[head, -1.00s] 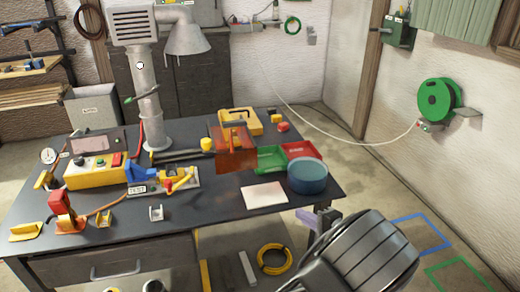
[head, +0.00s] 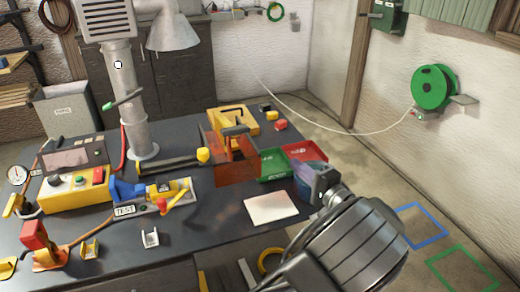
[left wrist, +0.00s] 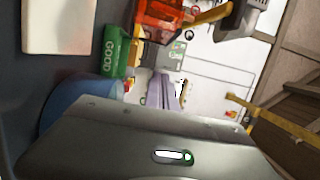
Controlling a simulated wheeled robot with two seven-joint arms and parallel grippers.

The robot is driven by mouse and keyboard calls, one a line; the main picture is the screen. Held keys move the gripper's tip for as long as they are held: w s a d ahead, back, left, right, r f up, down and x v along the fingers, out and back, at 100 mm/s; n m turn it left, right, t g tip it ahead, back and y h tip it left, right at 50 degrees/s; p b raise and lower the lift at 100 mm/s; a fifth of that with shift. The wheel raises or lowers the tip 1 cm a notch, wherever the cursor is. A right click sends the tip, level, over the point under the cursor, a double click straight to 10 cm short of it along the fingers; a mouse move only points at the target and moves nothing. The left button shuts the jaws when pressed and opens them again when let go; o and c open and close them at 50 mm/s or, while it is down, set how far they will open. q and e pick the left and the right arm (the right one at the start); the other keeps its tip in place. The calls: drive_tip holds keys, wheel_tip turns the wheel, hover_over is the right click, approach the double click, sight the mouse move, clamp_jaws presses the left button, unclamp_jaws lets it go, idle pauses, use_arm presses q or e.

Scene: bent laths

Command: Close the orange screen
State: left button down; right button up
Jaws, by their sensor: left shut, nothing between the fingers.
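The orange screen (head: 231,166) is a see-through orange panel standing on the dark workbench, in front of a yellow-framed item. Orange see-through panels also show at the top of the left wrist view (left wrist: 162,14). My left gripper (head: 311,177) is to the right of the screen, apart from it, in front of the blue tub at the bench's right end. My forearm comes up from the bottom of the head view. My right gripper is not in view.
A green bin (head: 274,165) and a red bin (head: 305,151) stand between the screen and my gripper. A white sheet (head: 271,208) lies in front. A yellow-capped bar (head: 170,165) lies left of the screen. A blue tub (left wrist: 72,103) is close to my left wrist.

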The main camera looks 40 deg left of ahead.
use_arm(q)
drive_tip(key=a+p, duration=0.1)
drive_tip(key=a, duration=0.2)
drive_tip(key=a+p, duration=0.1)
drive_tip(key=a, duration=0.3)
drive_tip(key=a+p, duration=0.1)
drive_tip(key=a, duration=0.3)
drive_tip(key=shift+w+a, duration=0.15)
drive_tip(key=shift+w, duration=0.25)
drive_tip(key=shift+s+a, duration=0.2)
drive_tip(key=shift+s, duration=0.05)
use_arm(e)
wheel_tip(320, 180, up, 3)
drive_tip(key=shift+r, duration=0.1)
use_arm(q)
drive_tip(key=shift+f, duration=0.1)
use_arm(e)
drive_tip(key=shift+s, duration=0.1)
